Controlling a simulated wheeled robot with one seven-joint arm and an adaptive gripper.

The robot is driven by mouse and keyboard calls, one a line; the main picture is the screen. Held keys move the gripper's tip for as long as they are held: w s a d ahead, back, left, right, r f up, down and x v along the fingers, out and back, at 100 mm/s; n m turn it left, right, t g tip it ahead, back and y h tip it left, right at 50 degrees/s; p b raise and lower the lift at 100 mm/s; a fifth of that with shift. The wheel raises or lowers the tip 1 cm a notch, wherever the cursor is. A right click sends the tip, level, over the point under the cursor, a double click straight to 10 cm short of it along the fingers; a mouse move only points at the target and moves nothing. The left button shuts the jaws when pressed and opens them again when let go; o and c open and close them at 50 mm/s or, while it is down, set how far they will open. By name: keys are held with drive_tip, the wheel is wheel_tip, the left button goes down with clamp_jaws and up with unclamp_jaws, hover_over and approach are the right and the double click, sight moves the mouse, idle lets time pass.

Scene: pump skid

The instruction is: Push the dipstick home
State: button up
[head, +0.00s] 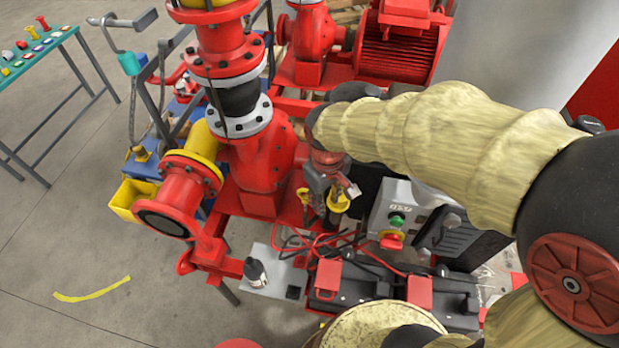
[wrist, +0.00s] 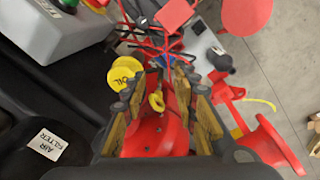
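The dipstick (wrist: 156,101) shows as a small yellow ring handle on the red pump body, between my fingers in the wrist view. In the head view its yellow handle (head: 303,195) stands just left of my gripper (head: 328,188). My gripper (wrist: 160,86) is open, with a finger on either side of the ring and gaps visible between. It points down over the pump. The lower part of the dipstick is hidden, so I cannot tell how far it sits in. The yellow oil cap (wrist: 124,73) is beside the left finger; it also shows in the head view (head: 339,199).
A grey control box (head: 396,214) with green and red buttons stands right of my gripper. Red flanged pipework (head: 232,60) rises on the left. A black battery (head: 345,283) with red cables and a dark bottle (head: 255,270) on a pale plate lie in front.

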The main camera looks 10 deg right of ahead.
sight(305, 196)
drive_tip(key=w+a+f+n+p, duration=0.1)
drive_tip(key=w+a+f+n, duration=0.2)
drive_tip(key=w+n, duration=0.5)
drive_tip(key=shift+m+t, duration=0.4)
drive_tip(key=shift+m, duration=0.3)
drive_tip(key=shift+w+d+f, duration=0.1)
drive_tip(key=shift+w+f, duration=0.4)
drive_tip(key=shift+f, duration=0.75)
drive_tip(key=shift+w+d+f, duration=0.15)
drive_tip(key=shift+w+f, duration=0.3)
drive_tip(key=shift+f, duration=0.75)
drive_tip(key=shift+w+d+f, duration=0.1)
drive_tip(key=shift+w+f, duration=0.4)
drive_tip(key=shift+f, duration=0.75)
drive_tip(key=shift+c, duration=1)
clamp_jaws()
